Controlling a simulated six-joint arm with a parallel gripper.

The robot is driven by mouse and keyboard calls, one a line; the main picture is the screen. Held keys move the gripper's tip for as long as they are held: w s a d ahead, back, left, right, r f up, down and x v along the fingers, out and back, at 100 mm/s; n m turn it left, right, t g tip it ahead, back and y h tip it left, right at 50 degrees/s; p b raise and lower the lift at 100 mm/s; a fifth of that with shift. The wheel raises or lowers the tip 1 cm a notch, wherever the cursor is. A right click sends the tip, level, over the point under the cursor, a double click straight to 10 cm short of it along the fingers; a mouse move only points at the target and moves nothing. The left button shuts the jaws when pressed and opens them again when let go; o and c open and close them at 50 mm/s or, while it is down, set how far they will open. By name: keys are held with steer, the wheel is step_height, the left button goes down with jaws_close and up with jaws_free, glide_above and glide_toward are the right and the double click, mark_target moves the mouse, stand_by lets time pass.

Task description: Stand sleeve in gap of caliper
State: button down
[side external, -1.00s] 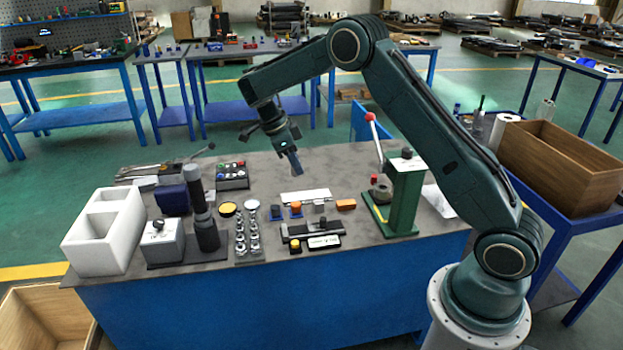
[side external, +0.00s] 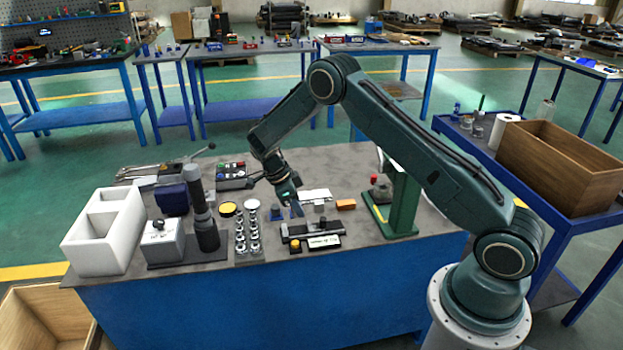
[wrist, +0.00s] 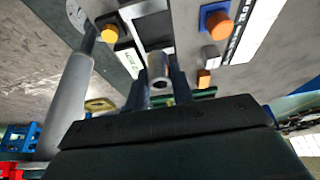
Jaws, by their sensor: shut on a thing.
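My gripper (side external: 298,210) points down over the middle of the bench, just behind the caliper. In the wrist view its two dark fingers (wrist: 160,85) are shut on a small grey sleeve (wrist: 158,68), whose round open end shows between them. The sleeve cannot be made out in the side view. The caliper (side external: 318,228) is a dark, long tool lying on the bench near its front edge. In the wrist view its dark and silver body (wrist: 152,28) lies just beyond the sleeve. The sleeve appears above the bench; whether it touches the caliper cannot be told.
A white label plate (side external: 324,242) and yellow button (side external: 295,245) lie before the caliper. An orange block (side external: 346,205) and green press (side external: 404,200) stand to the right. A dark post (side external: 203,215) and silver parts (side external: 247,228) stand left. An orange knob (wrist: 218,25) is close by.

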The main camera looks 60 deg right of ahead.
mark_target(294, 216)
steer(key=shift+f, duration=0.9)
steer(key=shift+f, duration=0.1)
steer(key=shift+f, duration=2.05)
steer(key=shift+f, duration=0.1)
steer(key=c, duration=1.5)
jaws_free()
steer(key=v, duration=1.2)
